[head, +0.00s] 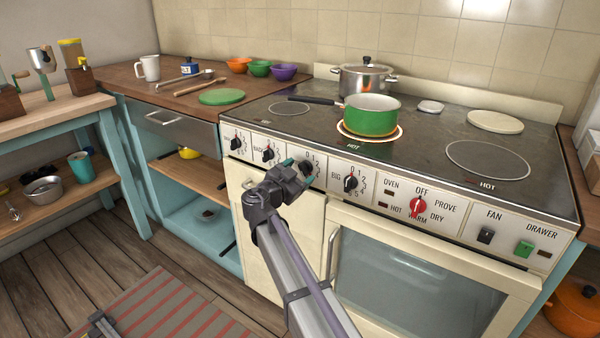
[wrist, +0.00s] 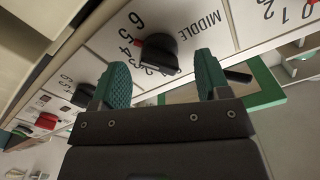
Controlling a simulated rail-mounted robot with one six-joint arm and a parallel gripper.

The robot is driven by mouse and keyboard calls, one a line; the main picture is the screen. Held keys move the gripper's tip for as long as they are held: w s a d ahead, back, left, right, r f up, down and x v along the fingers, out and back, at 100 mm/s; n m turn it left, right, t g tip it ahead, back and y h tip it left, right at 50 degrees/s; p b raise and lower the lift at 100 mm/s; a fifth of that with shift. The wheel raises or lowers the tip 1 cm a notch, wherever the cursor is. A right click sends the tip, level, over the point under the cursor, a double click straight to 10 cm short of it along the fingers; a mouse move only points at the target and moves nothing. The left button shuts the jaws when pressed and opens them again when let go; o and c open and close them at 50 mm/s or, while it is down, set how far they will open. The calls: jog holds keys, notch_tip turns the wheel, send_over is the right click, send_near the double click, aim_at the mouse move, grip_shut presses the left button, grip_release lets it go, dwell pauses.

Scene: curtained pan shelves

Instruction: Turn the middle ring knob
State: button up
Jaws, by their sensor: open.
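The middle ring knob (wrist: 158,54) is black with a red mark, beside the word MIDDLE on the stove's front panel. Its red mark is near the 4 and 5 in the wrist view. My gripper (wrist: 161,76) is open, with one green-padded finger to each side of the knob; I cannot tell whether the pads touch it. In the head view my gripper (head: 297,170) is at the panel and hides part of the knob (head: 307,168).
A black knob marked BIG (head: 351,183) sits close to the right, with a red oven knob (head: 418,205) beyond. Two small knobs (head: 268,153) are to the left. A green pan (head: 370,115) stands on a glowing ring above. An oven door handle (head: 331,253) juts out below.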

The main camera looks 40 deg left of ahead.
jog(key=shift+s, duration=0.3)
jog(key=s, duration=0.6)
jog(key=shift+d, duration=0.25)
